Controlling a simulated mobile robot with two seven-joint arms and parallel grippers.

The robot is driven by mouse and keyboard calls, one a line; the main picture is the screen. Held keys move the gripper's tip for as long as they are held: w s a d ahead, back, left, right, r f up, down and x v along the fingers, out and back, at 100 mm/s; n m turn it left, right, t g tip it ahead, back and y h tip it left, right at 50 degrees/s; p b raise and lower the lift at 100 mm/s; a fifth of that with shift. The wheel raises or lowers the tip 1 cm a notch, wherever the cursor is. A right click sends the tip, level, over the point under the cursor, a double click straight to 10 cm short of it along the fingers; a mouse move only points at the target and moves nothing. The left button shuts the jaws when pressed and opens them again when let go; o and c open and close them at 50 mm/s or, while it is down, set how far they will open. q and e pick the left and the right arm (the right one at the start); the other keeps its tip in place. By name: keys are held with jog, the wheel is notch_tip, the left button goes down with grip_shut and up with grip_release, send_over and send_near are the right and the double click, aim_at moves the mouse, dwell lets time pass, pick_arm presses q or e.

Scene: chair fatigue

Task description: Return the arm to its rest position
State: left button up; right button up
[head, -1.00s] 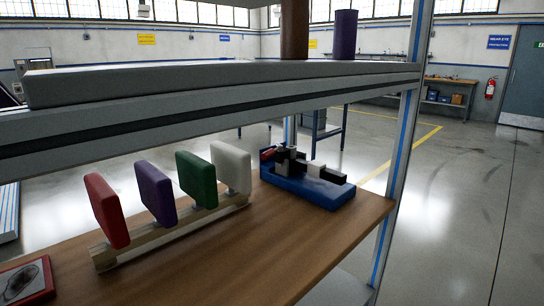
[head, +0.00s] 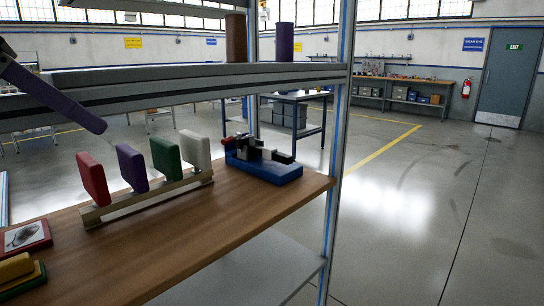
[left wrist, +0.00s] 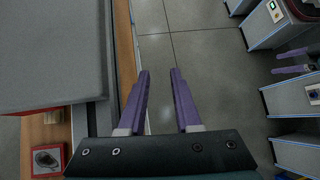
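My left gripper (head: 95,122) comes in from the upper left in the head view, in front of the upper shelf, with one purple finger showing. In the left wrist view its two purple fingers (left wrist: 160,75) are spread apart with only bare floor between them, so it is open and empty. It touches no object that I can see. At the right edge of the left wrist view, two purple fingers, which look like my right gripper (left wrist: 290,62), stand apart with nothing visible between them. The right gripper does not show in the head view.
The upper shelf (head: 200,77) carries a brown cylinder (head: 236,38) and a purple one (head: 284,42). On the wooden shelf (head: 200,225) are a rack (head: 140,200) of coloured plates, a blue-based block assembly (head: 265,170) and a framed picture (head: 27,235). Floor at right is clear.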

pick_arm(q)
jog(key=d+r+n+t+h, duration=0.65)
jog(key=d+h, duration=0.25)
jog(key=d, duration=0.5)
jog(key=a+f+n+t+y, duration=0.2)
jog(key=a+n+t+y, duration=0.3)
jog(key=n, duration=0.6)
jog(key=a+f+n+t+y, duration=0.1)
jog(key=a+n+t+y, duration=0.2)
jog(key=n+y, duration=0.55)
jog(key=s+a+f+n+g+y, duration=0.2)
jog(key=f+n+g, duration=0.1)
jog(key=f+n, duration=0.3)
jog(key=s+a+f+n+g+y, duration=0.2)
jog(key=a+f+n+y, duration=0.1)
jog(key=f+n, duration=0.25)
jog(key=s+d+f+n+g+h, duration=0.1)
jog(key=s+d+f+n+g, duration=0.15)
jog(key=s+f+g, duration=0.6)
jog(key=s+d+f+n+g+h, duration=0.1)
jog(key=s+f+n+g, duration=0.35)
jog(key=s, duration=0.75)
notch_tip(320, 180, up, 41)
jog(key=m+t+p, duration=0.1)
jog(key=m+p, duration=0.1)
jog(key=p, duration=4)
jog(key=shift+s+f, duration=0.2)
jog(key=shift+s, duration=0.15)
